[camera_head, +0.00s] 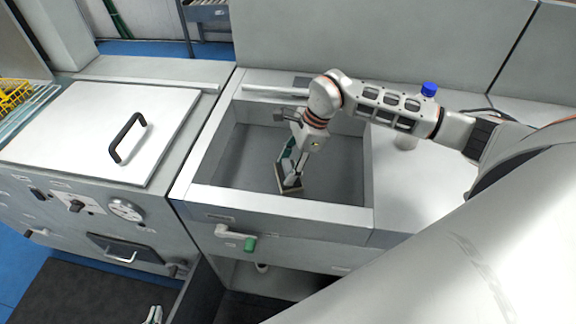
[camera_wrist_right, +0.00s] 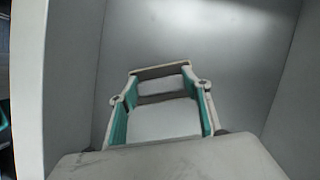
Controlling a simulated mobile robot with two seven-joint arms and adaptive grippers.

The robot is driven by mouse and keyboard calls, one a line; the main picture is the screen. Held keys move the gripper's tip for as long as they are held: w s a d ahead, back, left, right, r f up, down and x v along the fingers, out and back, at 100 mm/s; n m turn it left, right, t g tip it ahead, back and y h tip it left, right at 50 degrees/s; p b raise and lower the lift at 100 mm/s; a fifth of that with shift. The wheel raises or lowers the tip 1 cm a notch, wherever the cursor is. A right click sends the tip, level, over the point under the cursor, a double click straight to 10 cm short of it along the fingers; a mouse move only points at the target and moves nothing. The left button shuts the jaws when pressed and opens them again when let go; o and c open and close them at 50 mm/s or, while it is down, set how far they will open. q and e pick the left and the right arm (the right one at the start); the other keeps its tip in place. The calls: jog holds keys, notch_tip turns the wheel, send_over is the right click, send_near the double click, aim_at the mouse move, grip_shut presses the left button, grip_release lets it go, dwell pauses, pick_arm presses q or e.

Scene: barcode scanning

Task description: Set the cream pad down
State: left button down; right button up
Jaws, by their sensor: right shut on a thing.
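The cream pad (camera_head: 281,182) is at the tips of my right gripper (camera_head: 291,180), low inside the grey basin in the head view. The right gripper points down and is shut on the pad. In the right wrist view the pad (camera_wrist_right: 160,71) shows as a thin pale bar across the far end of the teal-lined fingers (camera_wrist_right: 161,100). I cannot tell whether the pad touches the basin floor. The tips of my left gripper (camera_head: 153,314) just show at the bottom edge of the head view, low in front of the counter; their opening is unclear.
The basin (camera_head: 280,206) has raised walls around the right gripper, with bare floor to the right. A white lid with a black handle (camera_head: 128,137) lies to the left. A blue-capped bottle (camera_head: 428,89) stands behind my right arm.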

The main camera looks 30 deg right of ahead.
jog(key=o, duration=1.1)
jog(key=shift+f, duration=0.1)
jog(key=b+v, duration=0.1)
jog(key=v, duration=1.1)
